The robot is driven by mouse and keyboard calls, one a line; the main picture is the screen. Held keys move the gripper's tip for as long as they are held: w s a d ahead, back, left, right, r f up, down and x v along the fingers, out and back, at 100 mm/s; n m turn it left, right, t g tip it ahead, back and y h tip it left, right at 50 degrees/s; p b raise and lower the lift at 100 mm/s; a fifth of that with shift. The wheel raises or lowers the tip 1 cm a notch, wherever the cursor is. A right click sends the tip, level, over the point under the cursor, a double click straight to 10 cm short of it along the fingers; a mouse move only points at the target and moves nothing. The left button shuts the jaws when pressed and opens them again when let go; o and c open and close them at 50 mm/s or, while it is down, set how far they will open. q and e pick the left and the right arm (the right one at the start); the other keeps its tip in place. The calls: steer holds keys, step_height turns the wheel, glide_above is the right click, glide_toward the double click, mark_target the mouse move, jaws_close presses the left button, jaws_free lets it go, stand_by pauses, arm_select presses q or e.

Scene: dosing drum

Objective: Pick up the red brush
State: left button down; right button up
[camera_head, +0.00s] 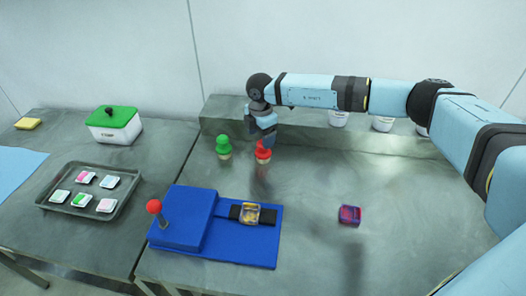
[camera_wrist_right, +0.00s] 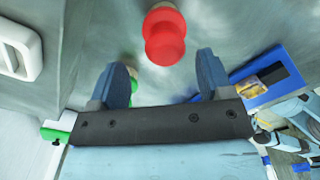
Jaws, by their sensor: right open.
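The red brush (camera_head: 263,153) stands upright on the table towards the back, just right of a green brush (camera_head: 223,147). My right gripper (camera_head: 264,135) is right above and behind the red brush in the head view and partly overlaps it. In the right wrist view, the red brush (camera_wrist_right: 165,36) lies ahead of the open fingers of my right gripper (camera_wrist_right: 163,68), roughly centred between them, with nothing held. A bit of the green brush (camera_wrist_right: 133,72) shows beside one finger there. My left gripper is not in view.
A blue board (camera_head: 188,218) with a red-knobbed lever and a watch-like piece (camera_head: 251,214) lies in front. A small red-and-purple block (camera_head: 350,215) is at right. A grey tray (camera_head: 66,208) and green-lidded box (camera_head: 114,124) are at left. White cups (camera_head: 382,124) stand behind my arm.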

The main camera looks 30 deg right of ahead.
steer(key=f, duration=0.3)
steer(key=shift+s+d+f, duration=0.3)
steer(key=shift+f, duration=0.5)
steer(key=c, duration=0.8)
steer(key=shift+r, duration=0.1)
step_height(320, 180, up, 20)
steer(key=shift+b, duration=0.4)
